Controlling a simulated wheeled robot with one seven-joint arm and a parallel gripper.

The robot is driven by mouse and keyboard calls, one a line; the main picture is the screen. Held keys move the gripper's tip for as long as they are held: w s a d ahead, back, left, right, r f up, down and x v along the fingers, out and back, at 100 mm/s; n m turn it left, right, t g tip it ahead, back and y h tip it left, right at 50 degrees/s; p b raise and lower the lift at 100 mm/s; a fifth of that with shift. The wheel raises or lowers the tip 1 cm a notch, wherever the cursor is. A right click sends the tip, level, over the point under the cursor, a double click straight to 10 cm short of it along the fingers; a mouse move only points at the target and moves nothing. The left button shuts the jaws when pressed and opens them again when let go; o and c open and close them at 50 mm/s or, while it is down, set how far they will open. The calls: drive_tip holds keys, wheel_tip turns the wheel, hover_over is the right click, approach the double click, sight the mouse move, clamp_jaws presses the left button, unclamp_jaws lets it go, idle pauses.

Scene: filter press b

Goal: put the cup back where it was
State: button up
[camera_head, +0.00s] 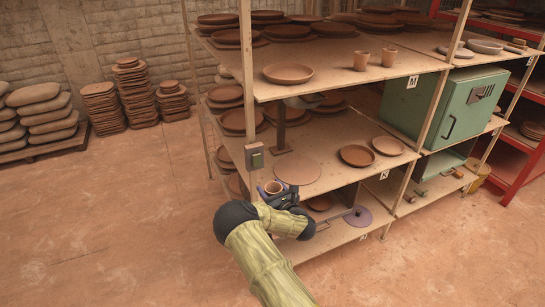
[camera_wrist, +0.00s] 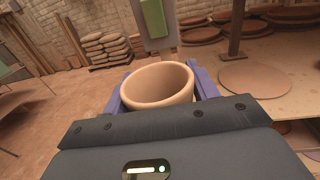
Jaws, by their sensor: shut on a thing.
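The cup (camera_head: 272,187) is a small tan clay cup, seen at my gripper in the head view, in front of the middle shelf's front left corner. In the wrist view the cup (camera_wrist: 158,84) stands with its open rim up, looks empty, and sits between the two blue-violet fingers of my gripper (camera_wrist: 160,92). My gripper (camera_head: 274,189) is shut on the cup. The cup's lower part is hidden by my gripper.
A post with a grey box and green panel (camera_head: 256,157) stands close beyond the cup. The middle shelf (camera_head: 325,170) holds a flat round disc (camera_head: 297,170), a brown plate (camera_head: 357,155) and a paler plate (camera_head: 387,146). A green cabinet (camera_head: 455,105) stands right.

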drive_tip(key=s+d+f+m+h+b, duration=0.1)
drive_tip(key=s+f+m+h+b, duration=0.15)
drive_tip(key=s+f, duration=0.65)
drive_tip(key=s+d+f+m+h+b, duration=0.1)
drive_tip(key=s+d+f+h, duration=0.1)
drive_tip(key=s+d+f, duration=0.2)
drive_tip(key=s+d+f+m+t+h+b, duration=0.1)
drive_tip(key=s+d+f+h, duration=0.2)
drive_tip(key=s+f, duration=0.3)
drive_tip(key=s+d, duration=0.1)
drive_tip(key=s, duration=0.4)
drive_tip(key=shift+s+d+t, duration=0.15)
drive_tip(key=shift+d+t, duration=0.15)
drive_tip(key=shift+d, duration=0.05)
drive_tip(key=shift+s+m, duration=0.1)
drive_tip(key=shift+m, duration=0.15)
